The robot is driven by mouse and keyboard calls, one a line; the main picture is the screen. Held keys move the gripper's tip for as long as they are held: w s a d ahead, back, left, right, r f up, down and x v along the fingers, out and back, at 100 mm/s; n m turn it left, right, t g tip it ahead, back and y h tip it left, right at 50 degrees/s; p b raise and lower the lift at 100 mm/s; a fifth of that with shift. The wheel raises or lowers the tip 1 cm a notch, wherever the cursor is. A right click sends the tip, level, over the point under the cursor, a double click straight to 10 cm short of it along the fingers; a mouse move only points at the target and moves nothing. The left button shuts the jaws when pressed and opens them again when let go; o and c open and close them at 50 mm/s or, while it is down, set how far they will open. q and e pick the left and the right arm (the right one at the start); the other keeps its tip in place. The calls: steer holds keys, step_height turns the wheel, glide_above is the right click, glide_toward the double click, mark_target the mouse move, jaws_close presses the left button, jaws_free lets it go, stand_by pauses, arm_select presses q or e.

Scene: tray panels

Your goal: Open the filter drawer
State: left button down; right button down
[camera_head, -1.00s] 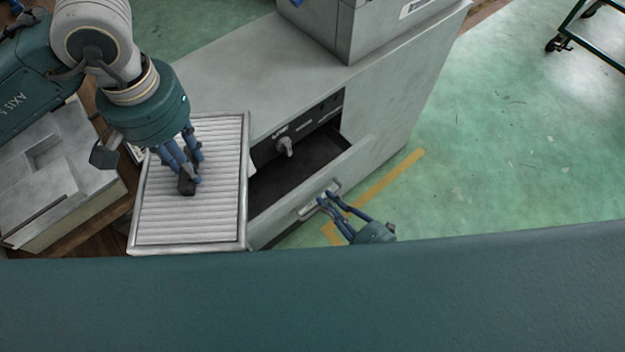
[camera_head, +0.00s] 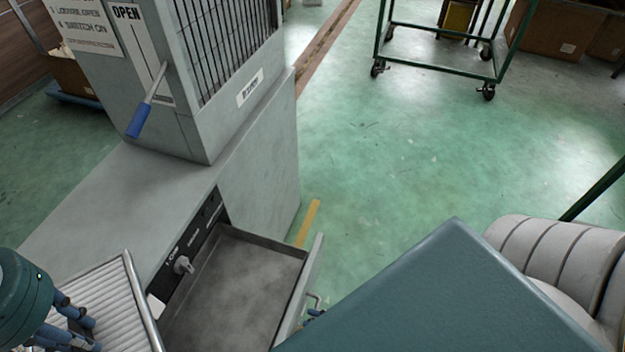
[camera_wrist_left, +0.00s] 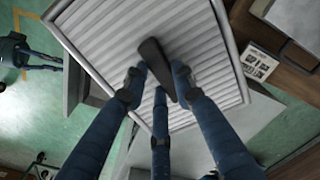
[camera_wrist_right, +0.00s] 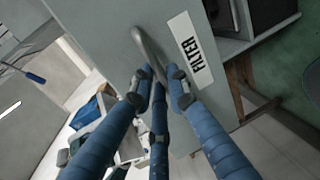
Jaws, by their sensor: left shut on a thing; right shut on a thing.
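The grey filter drawer (camera_head: 235,290) stands pulled out of the cabinet, and its bare floor shows. Its front panel (camera_wrist_right: 110,30) carries a white FILTER label (camera_wrist_right: 190,50) in the right wrist view. My right gripper (camera_wrist_right: 160,92) is shut on the metal drawer handle (camera_wrist_right: 143,45). In the head view only a blue bit of it shows beside the handle; my own body hides the rest. My left gripper (camera_wrist_left: 157,88) is shut on the black grip (camera_wrist_left: 154,57) of a ribbed, framed panel (camera_wrist_left: 110,45). That panel also shows at the lower left of the head view (camera_head: 108,288), left of the drawer.
A knob (camera_head: 182,265) sits on the dark strip behind the drawer. A blue-handled lever (camera_head: 139,120) hangs by an OPEN sign on the upper housing (camera_head: 190,135). A green wheeled cart (camera_head: 440,60) stands at the back. The green floor (camera_head: 400,150) between is clear.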

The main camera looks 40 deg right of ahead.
steer(key=shift+f, duration=0.1)
steer(key=c, duration=1.7)
jaws_free()
steer(key=v, duration=1.2)
